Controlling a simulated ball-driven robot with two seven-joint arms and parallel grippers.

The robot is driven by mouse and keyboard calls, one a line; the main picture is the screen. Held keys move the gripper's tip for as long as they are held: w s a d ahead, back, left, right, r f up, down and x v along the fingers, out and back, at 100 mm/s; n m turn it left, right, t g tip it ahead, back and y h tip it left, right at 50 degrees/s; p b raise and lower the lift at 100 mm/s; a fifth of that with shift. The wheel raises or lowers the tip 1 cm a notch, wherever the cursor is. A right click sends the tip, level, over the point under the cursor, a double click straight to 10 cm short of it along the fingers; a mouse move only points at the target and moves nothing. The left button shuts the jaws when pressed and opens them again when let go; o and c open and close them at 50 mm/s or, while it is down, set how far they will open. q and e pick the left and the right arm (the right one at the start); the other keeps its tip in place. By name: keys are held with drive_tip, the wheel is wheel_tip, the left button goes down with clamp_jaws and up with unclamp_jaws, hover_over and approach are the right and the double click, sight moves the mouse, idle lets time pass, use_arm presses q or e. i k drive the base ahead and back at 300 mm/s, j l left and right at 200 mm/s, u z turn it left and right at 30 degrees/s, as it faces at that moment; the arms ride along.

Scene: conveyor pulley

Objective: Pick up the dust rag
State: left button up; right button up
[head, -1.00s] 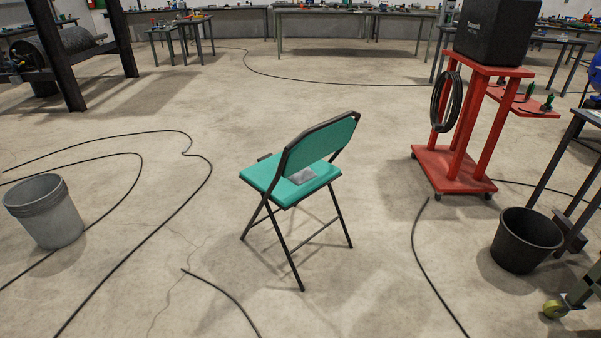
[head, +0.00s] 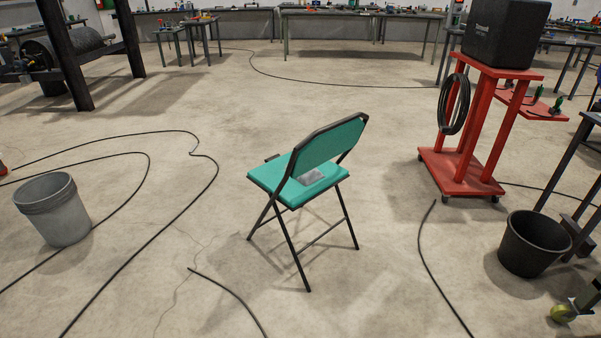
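A small grey flat piece (head: 311,177), which may be the dust rag, lies on the green seat of a folding chair (head: 330,146) in the middle of the head view. It shows below the chair's backrest; it is too small to tell if it is cloth. A small dark object (head: 272,157) sits at the seat's left edge; I cannot tell what it is. Neither of my grippers is in view.
Black cables (head: 430,255) run over the concrete floor around the chair. A grey bucket (head: 60,210) stands at left. A red cart (head: 462,170) with a black box and a black bucket (head: 530,243) stand at right. Workbenches (head: 360,14) line the back.

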sight(309, 178)
drive_tip(key=i+j+u, duration=0.25)
drive_tip(key=i, duration=0.3)
drive_tip(key=i+u, duration=0.3)
drive_tip(key=i, duration=0.25)
drive_tip(key=i+l+u, duration=0.25)
drive_tip(key=l, duration=0.15)
drive_tip(key=l+u, duration=0.2)
drive_tip(key=l, duration=0.2)
drive_tip(key=i+l+u, duration=0.1)
drive_tip(key=l+u, duration=0.15)
drive_tip(key=l, duration=0.15)
drive_tip(key=i+l+u, duration=0.2)
drive_tip(key=l, duration=0.25)
drive_tip(key=k, duration=0.1)
